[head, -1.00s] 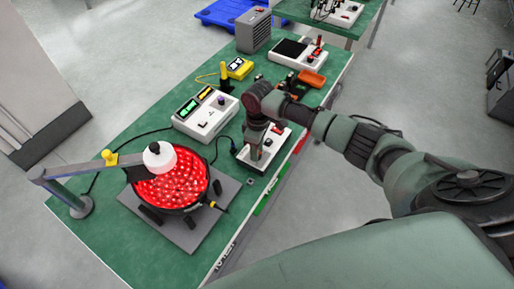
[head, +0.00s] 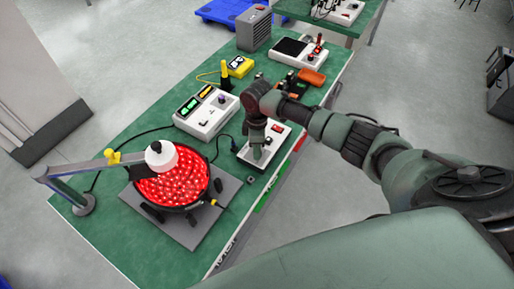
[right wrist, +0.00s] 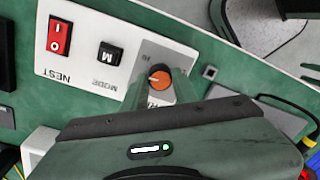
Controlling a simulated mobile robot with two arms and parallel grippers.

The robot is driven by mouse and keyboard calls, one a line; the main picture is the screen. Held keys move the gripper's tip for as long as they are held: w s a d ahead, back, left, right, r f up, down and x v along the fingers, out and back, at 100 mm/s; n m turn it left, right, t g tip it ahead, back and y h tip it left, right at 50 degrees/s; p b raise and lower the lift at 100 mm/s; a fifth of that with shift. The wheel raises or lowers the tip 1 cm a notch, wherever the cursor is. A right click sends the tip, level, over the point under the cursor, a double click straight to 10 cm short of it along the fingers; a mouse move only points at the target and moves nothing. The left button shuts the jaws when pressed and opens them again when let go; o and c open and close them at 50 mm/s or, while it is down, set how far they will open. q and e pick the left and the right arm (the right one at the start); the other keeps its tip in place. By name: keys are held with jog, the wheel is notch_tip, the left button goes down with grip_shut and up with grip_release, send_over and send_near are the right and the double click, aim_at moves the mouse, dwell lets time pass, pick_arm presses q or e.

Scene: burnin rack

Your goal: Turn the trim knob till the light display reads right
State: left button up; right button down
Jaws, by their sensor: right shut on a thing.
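The orange trim knob (right wrist: 160,77) with a white pointer mark sits on the white nest box, between my right gripper's fingers in the right wrist view. My right gripper (right wrist: 155,88) points down at the box and is shut on the knob. In the head view my right gripper (head: 257,158) hides the knob. The light display is a round panel (head: 172,184) of many lights, lit red, under a lamp-like head on an arm. My left gripper is not in view.
The nest box (head: 277,144) also carries a red switch (right wrist: 59,35) and a black mode button (right wrist: 109,54). A white instrument (head: 207,114) with green and orange readouts stands behind it. A yellow meter (head: 240,66) and an orange item (head: 312,76) lie farther back on the green bench.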

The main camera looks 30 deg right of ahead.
jog(key=shift+w+r, duration=0.1)
jog(key=c, duration=1.1)
grip_release()
notch_tip(320, 180, up, 8)
jog(key=shift+w+f+b, duration=0.1)
jog(key=shift+f+b, duration=0.05)
jog(key=shift+b, duration=0.55)
